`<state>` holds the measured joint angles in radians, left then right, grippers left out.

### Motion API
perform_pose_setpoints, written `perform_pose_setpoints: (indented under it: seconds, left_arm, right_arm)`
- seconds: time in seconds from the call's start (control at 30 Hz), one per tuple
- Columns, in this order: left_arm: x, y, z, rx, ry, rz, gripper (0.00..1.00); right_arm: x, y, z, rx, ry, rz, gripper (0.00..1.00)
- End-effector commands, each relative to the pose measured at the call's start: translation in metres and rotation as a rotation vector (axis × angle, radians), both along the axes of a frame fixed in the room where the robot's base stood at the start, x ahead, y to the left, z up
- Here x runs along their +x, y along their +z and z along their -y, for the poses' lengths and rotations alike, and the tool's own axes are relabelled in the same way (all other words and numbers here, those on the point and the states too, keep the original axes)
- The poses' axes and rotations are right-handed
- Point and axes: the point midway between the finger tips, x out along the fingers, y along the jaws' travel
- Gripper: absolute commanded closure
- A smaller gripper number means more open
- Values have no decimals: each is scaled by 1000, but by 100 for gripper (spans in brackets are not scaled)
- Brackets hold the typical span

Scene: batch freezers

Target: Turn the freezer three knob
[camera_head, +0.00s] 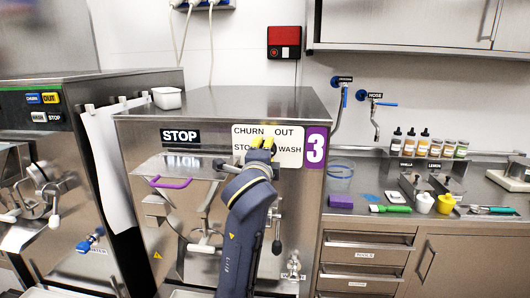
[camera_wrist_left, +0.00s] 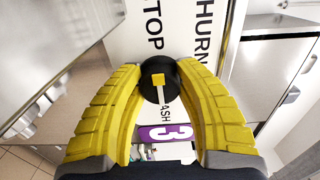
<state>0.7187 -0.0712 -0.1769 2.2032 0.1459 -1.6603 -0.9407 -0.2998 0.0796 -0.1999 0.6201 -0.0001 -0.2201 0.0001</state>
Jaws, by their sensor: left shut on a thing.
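Freezer three (camera_head: 150,215) is the steel machine in the middle of the head view, marked by a purple "3" sign (camera_head: 315,148). Its white dial label (camera_head: 243,133) reads churn, out, stop and wash. My left gripper (camera_head: 262,143) is at this label, its yellow fingers covering the knob there. In the left wrist view the round black knob (camera_wrist_left: 152,92) with a yellow and white pointer sits between the yellow fingertips of my left gripper (camera_wrist_left: 160,72), which is shut on it. My right gripper is in neither view.
A purple handle (camera_head: 170,183) and metal hatch parts project from the freezer front. Another freezer (camera_head: 40,90) stands at the left. At the right, a steel counter (camera_head: 480,220) holds bottles, jars and tools above drawers. A white tub (camera_head: 167,97) stands on top at left.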

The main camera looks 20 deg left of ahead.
Motion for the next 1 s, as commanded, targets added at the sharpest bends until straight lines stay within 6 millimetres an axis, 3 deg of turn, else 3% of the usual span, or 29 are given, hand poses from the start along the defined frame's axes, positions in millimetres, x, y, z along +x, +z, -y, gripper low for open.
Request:
perform_pose_setpoints:
  seconds: [0.53,0.57,0.6,0.8,1.0]
  left_arm:
    - [0,1,-2,-21,5,6,96]
    - [0,1,-2,-21,5,6,63]
    - [0,1,-2,-21,5,6,58]
    - [0,0,-1,-21,3,5,38]
    - [0,0,-1,-21,1,4,38]
  right_arm:
    - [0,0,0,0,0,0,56]
    - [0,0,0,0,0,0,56]
    - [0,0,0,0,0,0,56]
    - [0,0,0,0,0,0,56]
    - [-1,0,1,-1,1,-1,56]
